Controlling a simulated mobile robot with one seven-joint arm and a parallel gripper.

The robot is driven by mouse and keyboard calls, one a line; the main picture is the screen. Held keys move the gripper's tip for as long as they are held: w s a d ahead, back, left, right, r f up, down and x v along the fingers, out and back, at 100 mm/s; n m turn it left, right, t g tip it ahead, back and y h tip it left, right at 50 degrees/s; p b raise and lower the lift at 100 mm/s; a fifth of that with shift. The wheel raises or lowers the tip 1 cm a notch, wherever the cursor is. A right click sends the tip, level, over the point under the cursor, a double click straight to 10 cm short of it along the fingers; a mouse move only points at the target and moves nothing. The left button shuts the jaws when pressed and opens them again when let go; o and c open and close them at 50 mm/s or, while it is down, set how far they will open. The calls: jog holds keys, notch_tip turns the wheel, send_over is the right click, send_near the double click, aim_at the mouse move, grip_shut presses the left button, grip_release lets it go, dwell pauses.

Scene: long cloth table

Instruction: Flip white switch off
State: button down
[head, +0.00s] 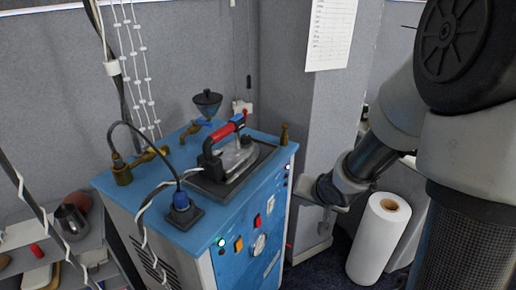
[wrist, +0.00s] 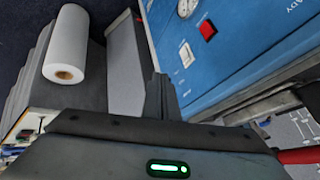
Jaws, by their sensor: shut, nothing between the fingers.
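The white switch (head: 270,204) sits on the front panel of the blue steam-iron machine (head: 245,262), right of and above a red switch (head: 257,221). In the wrist view the white switch (wrist: 187,54) is upright on the blue panel, below the red switch (wrist: 207,30). Its on or off position is too small to tell. My gripper (wrist: 160,92) is shut and empty, with its fingers just below and left of the white switch in the wrist view. I cannot tell whether they touch the panel. In the head view my gripper (head: 322,192) is right of the machine, partly hidden by my own wrist.
A green lamp (head: 221,242) glows on the panel. A white paper roll (head: 379,238) stands on the floor to the right. A grey shelf (head: 60,235) stands at left.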

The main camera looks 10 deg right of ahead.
jog(key=f, duration=0.1)
jog(key=a+f, duration=0.1)
jog(key=f+m+y, duration=0.1)
jog(key=shift+w+a, duration=0.15)
jog(key=shift+w, duration=0.1)
jog(key=shift+f, duration=0.1)
jog(key=b, duration=0.5)
send_near(272, 206)
jog(key=d+x, duration=0.1)
jog(key=x, duration=0.5)
jog(key=shift+f, duration=0.15)
